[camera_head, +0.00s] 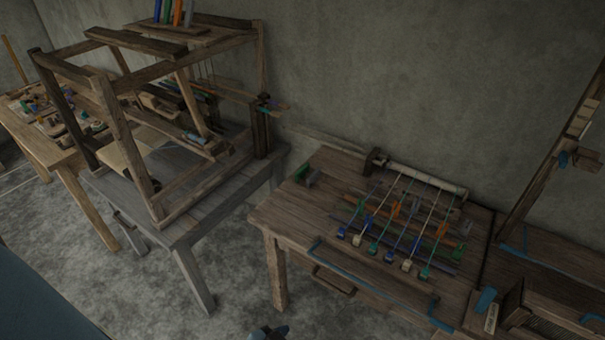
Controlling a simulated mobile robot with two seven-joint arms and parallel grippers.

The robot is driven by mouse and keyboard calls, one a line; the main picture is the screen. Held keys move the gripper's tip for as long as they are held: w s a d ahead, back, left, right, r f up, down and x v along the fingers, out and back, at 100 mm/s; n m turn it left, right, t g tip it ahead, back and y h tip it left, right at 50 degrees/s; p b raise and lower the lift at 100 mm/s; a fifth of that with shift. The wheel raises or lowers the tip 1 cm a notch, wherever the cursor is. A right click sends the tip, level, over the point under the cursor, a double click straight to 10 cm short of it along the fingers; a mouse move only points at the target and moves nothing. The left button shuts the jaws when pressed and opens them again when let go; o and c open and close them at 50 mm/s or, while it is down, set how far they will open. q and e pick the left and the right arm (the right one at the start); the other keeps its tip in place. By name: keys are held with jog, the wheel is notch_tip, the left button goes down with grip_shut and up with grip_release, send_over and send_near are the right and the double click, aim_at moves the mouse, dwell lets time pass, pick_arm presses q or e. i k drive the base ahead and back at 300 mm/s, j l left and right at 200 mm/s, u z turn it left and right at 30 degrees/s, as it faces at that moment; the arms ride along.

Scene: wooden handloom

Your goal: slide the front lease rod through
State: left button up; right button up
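On the right-hand wooden table (290,215), several cords run from a pale roller (425,180) at the back to small blue, white and green blocks (373,250) at the front. Slim dark rods lie crosswise among the cords; one purplish rod (432,263) shows near the front blocks. I cannot tell which is the front lease rod, or how far any rod passes through the cords. Orange clips (396,208) sit among the cords.
A wooden loom frame (118,125) stands on a grey table (200,215) at the left. Behind it, a lighter table (40,145) holds small parts. A blue strip (365,276) runs along the right-hand table's front. A slatted wooden box (545,310) stands lower right. Floor between tables is clear.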

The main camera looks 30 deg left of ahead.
aim_at(384, 164)
jog(key=i+j+u, duration=0.15)
jog(key=j, duration=0.25)
jog(key=i+j+u, duration=0.15)
jog(key=j, duration=0.3)
jog(key=i+j+u, duration=0.15)
jog(key=i+j, duration=0.1)
jog(key=j, duration=0.35)
jog(key=i+j, duration=0.15)
jog(key=j, duration=0.25)
jog(key=z, duration=1.55)
jog(key=i, duration=0.25)
